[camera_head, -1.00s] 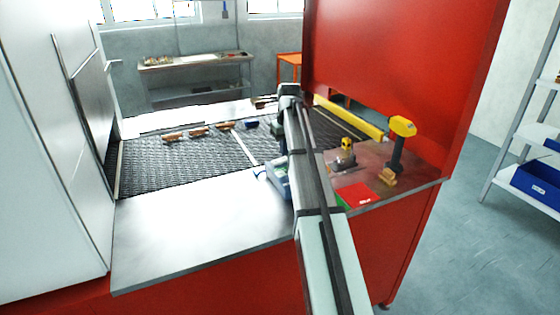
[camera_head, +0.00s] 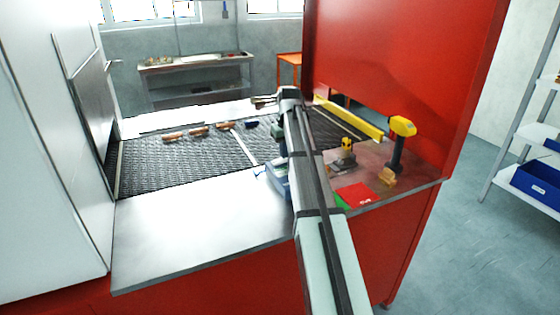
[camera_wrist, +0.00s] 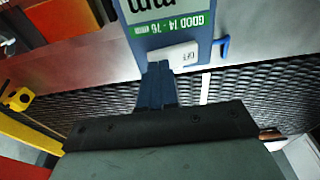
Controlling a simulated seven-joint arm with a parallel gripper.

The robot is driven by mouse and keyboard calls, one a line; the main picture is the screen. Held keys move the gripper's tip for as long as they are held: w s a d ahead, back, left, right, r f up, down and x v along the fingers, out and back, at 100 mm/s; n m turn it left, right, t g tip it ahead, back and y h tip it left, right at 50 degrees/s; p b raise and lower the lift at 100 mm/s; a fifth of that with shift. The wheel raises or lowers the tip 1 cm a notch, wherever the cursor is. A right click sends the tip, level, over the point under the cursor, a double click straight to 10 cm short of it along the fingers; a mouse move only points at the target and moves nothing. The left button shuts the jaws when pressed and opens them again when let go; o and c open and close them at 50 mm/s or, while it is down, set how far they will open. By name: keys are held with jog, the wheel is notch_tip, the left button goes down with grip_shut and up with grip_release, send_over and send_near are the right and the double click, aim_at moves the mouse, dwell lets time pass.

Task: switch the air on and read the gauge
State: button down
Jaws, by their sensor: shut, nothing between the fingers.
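A blue gauge box (camera_wrist: 205,18) stands at the top of the wrist view, with a white display panel (camera_wrist: 150,8) and a green strip reading GOOD. The display's dark figures are cut off by the frame edge. A white switch (camera_wrist: 183,55) with small lettering that looks like OFF sits on its near side. My gripper (camera_wrist: 160,68) is shut and empty, its tips right at the left end of the switch. I cannot tell whether they touch it. In the head view the box (camera_head: 278,182) is partly hidden behind my arm.
A blue lever or hook (camera_wrist: 222,46) juts from the box's side. A dark mesh belt (camera_head: 170,160) lies beyond the metal ledge (camera_head: 190,220). Right of my arm are a yellow-headed tool (camera_head: 402,128), a small yellow-topped device (camera_head: 346,150) and a red card (camera_head: 362,194).

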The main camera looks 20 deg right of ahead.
jog(key=shift+f, duration=0.35)
jog(key=shift+r, duration=0.1)
dwell(0.3)
jog(key=shift+r, duration=3.4)
